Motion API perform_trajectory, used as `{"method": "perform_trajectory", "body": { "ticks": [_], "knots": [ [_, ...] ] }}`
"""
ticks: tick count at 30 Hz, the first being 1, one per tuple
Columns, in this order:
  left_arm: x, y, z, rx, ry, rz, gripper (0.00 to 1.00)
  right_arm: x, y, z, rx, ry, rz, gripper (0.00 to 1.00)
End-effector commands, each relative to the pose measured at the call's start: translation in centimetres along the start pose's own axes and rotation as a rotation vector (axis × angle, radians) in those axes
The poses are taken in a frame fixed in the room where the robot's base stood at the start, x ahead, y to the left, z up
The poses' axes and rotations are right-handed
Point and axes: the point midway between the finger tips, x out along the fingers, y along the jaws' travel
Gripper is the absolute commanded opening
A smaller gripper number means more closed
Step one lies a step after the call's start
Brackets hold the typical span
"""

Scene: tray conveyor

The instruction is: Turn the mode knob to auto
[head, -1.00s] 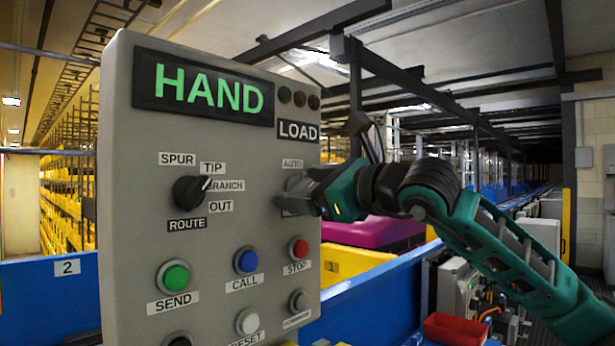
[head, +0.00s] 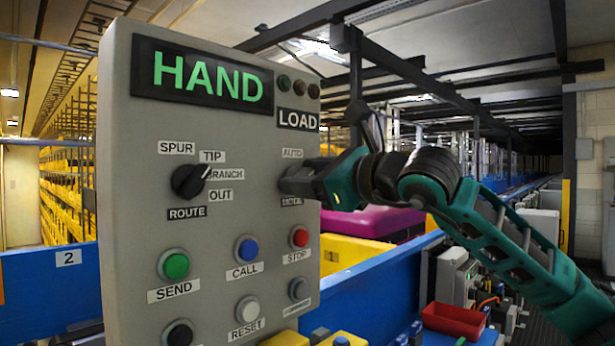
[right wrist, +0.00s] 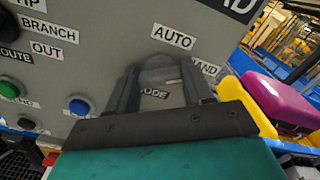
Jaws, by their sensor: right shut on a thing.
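The grey control panel (head: 225,150) shows the green word HAND on its dark display (head: 205,82). The mode knob (right wrist: 160,72) is a grey round knob, seen between my fingers in the right wrist view. The AUTO label (right wrist: 172,38) is above it, the HAND label (right wrist: 204,68) at its right and the partly covered MODE label (right wrist: 154,95) below. My right gripper (head: 291,182) is at the panel's right side, shut on the knob; its fingers also show in the right wrist view (right wrist: 160,82). The knob's pointer direction is unclear. My left gripper is out of view.
The black route knob (head: 189,181) is left of the gripper. Below are the green SEND (head: 176,265), blue CALL (head: 247,250) and red STOP (head: 299,237) buttons. A magenta tote (head: 372,221) and a blue conveyor wall (head: 375,285) stand behind the panel.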

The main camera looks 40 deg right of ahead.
Motion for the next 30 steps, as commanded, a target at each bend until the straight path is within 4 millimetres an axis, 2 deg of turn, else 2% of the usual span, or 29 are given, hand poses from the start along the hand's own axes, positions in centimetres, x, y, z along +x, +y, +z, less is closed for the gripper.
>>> {"method": "perform_trajectory", "body": {
  "ticks": [11, 30],
  "knots": [
    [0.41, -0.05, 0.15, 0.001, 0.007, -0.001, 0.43, -0.03, 0.04, -0.02, -0.164, -0.001, -0.001, 0.21],
    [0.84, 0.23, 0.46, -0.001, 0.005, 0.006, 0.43, -0.03, 0.22, -0.09, -0.749, 0.0, -0.001, 0.21]
  ]
}}
